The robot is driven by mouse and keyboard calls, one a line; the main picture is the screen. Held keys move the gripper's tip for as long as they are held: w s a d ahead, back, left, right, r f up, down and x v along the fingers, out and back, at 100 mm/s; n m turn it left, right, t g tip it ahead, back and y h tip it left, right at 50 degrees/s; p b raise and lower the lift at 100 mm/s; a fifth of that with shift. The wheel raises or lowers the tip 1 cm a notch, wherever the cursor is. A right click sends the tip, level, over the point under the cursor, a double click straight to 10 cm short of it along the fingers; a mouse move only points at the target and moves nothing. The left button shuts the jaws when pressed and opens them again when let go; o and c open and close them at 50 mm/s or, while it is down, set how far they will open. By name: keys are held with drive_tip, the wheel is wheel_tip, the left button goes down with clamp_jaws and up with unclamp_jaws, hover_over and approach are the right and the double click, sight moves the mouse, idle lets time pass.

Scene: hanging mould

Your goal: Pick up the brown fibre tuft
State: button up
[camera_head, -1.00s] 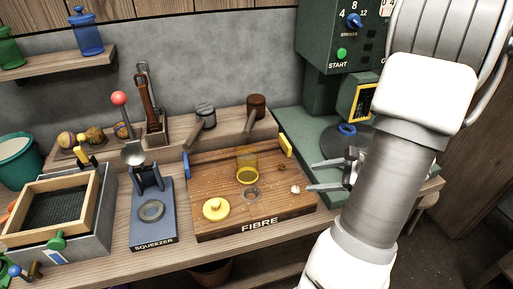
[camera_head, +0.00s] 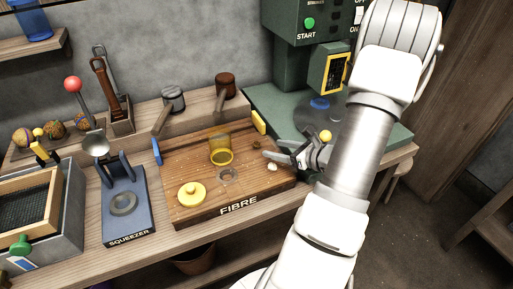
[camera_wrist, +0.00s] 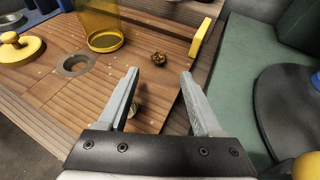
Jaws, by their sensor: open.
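The brown fibre tuft (camera_head: 256,146) lies on the right part of the wooden FIBRE board (camera_head: 190,212), near the yellow handle block. It also shows in the wrist view (camera_wrist: 158,59), small and dark, just beyond the fingertips and roughly midway between them. My gripper (camera_head: 265,163) is open over the board's right edge, its two grey fingers pointing left. In the wrist view my gripper (camera_wrist: 160,73) shows nothing clasped. A small pale tuft (camera_head: 272,167) lies nearer the front, close to the fingers; in the wrist view it is partly covered by the left finger.
A yellow handle block (camera_wrist: 199,40) stands right of the tuft. The green machine (camera_head: 310,60) stands behind right. A blue squeezer (camera_head: 125,205) is left.

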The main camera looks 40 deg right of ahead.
sight(259, 145)
drive_tip(key=b+x, duration=0.1)
drive_tip(key=x, duration=0.5)
drive_tip(key=shift+w+a+f+b, duration=0.15)
drive_tip(key=shift+w+b, duration=0.15)
drive_tip(key=shift+b, duration=0.05)
clamp_jaws()
